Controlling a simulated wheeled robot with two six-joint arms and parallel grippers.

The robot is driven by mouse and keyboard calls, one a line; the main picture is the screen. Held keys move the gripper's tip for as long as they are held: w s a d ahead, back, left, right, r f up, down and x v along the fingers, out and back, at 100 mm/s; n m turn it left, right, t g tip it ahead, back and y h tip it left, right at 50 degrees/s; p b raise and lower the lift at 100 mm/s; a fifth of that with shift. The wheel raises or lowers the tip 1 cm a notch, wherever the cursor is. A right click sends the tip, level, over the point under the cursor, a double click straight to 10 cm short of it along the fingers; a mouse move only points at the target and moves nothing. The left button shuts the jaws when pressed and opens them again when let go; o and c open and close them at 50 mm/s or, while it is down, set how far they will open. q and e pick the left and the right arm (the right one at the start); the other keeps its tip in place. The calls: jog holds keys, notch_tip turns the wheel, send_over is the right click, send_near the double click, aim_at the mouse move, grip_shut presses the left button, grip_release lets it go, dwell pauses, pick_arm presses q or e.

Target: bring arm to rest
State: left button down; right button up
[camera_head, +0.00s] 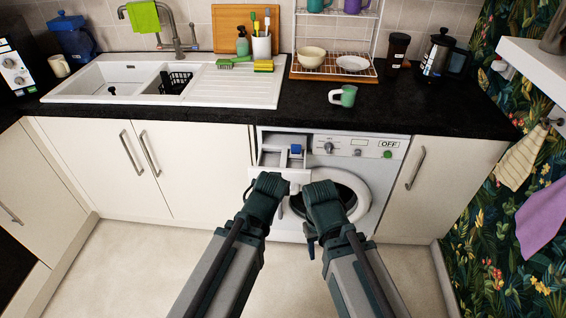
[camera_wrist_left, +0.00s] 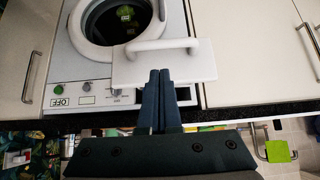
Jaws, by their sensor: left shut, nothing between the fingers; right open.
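My left gripper (camera_head: 268,187) is in front of the washing machine (camera_head: 345,149), close to its pulled-out detergent drawer (camera_head: 296,175). In the left wrist view its two fingers (camera_wrist_left: 159,76) are shut together with nothing between them. They overlap the edge of the white drawer front (camera_wrist_left: 185,66); I cannot tell whether they touch it. My right gripper (camera_head: 323,192) is beside the left one, in front of the round door. It is open, and its fingertips are largely hidden behind its own body.
White cupboards (camera_head: 185,170) flank the machine. The floor (camera_head: 130,265) in front is clear. A patterned wall (camera_head: 500,230) stands on the right.

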pick_arm(q)
jog(key=s+d+r+m+g+y+p, duration=0.1)
jog(key=s+m+g+p, duration=0.3)
jog(key=s, duration=1.2)
jog(key=r+g+p, duration=0.1)
jog(key=g+p, duration=0.2)
jog(key=g, duration=0.1)
jog(key=shift+s+d+g+p, duration=0.3)
jog(key=shift+g+p, duration=0.1)
